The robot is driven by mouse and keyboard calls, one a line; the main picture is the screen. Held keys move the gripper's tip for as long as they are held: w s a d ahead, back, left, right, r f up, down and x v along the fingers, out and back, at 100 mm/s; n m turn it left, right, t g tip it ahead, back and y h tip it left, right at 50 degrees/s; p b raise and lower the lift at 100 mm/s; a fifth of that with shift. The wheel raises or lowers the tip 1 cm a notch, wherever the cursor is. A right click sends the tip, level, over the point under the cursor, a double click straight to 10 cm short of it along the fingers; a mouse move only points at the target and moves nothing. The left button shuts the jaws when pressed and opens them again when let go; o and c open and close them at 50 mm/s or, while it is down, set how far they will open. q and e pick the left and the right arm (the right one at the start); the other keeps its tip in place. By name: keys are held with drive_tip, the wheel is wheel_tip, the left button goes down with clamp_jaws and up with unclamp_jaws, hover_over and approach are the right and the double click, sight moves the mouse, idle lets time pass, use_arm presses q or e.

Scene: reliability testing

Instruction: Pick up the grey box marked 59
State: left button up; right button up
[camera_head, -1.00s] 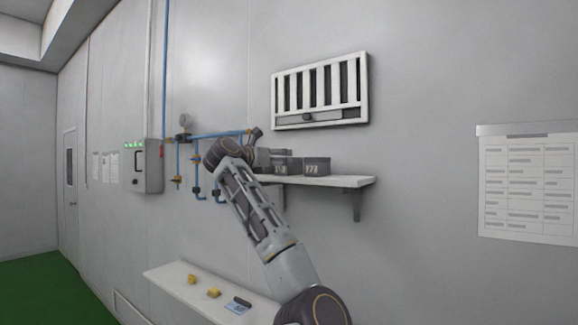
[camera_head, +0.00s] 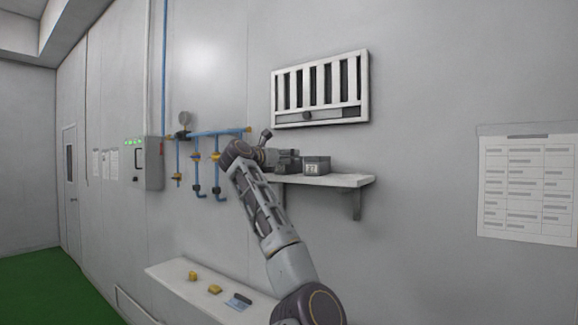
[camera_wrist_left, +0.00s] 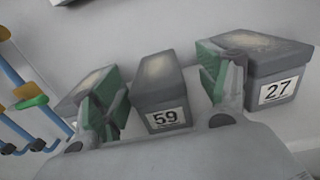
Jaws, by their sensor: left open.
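The grey box marked 59 (camera_wrist_left: 160,85) stands between two other grey boxes in the left wrist view. Its white label faces me. My left gripper (camera_wrist_left: 160,88) is open, with one green-padded finger on each side of this box in the picture; I cannot tell if they touch it. In the head view my left gripper (camera_head: 268,150) is at the left part of the wall shelf, beside the boxes. The box marked 59 is hard to make out there, partly hidden by the gripper. My right gripper is out of view.
A box marked 27 (camera_wrist_left: 275,75) stands close on the right, behind my right-hand finger. Another grey box (camera_wrist_left: 88,88) is on the left. The white shelf (camera_head: 345,181) has free room at its right end. Blue pipes (camera_head: 215,134) run left of it.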

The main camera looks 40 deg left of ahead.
use_arm(q)
drive_tip(key=w, duration=0.1)
drive_tip(key=w+a+p, duration=0.1)
drive_tip(key=w, duration=0.1)
drive_tip(key=shift+w+f+p, duration=0.1)
drive_tip(key=shift+w+p, duration=0.25)
drive_tip(key=shift+w, duration=0.3)
drive_tip(key=c, duration=1.4)
